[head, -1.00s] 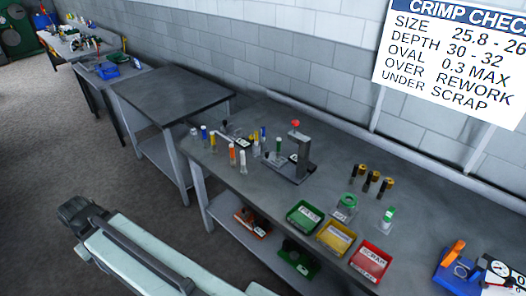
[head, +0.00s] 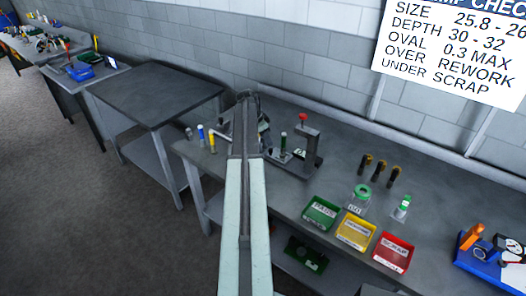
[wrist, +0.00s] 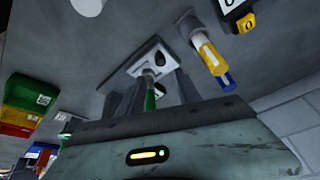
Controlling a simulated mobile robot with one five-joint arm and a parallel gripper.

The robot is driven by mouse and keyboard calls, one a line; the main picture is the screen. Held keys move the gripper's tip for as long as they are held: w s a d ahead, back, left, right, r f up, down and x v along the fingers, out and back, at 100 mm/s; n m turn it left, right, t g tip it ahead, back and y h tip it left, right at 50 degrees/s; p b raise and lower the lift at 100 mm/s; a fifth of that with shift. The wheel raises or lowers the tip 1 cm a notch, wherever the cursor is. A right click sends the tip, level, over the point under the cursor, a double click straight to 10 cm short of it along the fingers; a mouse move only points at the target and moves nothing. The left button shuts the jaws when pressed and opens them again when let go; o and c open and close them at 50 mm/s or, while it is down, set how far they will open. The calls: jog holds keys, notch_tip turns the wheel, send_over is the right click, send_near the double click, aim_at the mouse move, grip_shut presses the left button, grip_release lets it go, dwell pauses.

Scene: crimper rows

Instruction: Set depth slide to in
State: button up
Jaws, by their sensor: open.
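My gripper (head: 246,98) is at the end of my outstretched arm, above the left part of the work bench. Its jaws are open in the wrist view (wrist: 152,95). A grey press stand (head: 309,150) with a red knob stands right of the arm. A green-capped piece (head: 283,143) stands upright at its base. The wrist view shows a pale plate (wrist: 140,66) with a dark oval part beyond the jaws, and a green rod (wrist: 150,98) between them in the picture; contact cannot be told. I cannot make out for certain which part is the depth slide, nor its setting.
Green (head: 322,212), yellow (head: 357,233) and red (head: 393,253) bins line the bench's front. Several dark, brown-topped pieces (head: 379,172) stand behind them. A blue-capped piece (head: 201,135) and a yellow one (head: 212,142) stand left of the arm. A blue fixture (head: 485,262) is far right.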

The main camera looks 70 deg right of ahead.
aim_at(270, 149)
jog(key=b+x, duration=0.7)
jog(key=shift+w+f, duration=0.35)
jog(key=shift+f, duration=0.05)
jog(key=shift+r, duration=0.15)
jog(key=shift+c, duration=0.2)
grip_shut()
jog(key=shift+a, duration=0.1)
dwell(0.6)
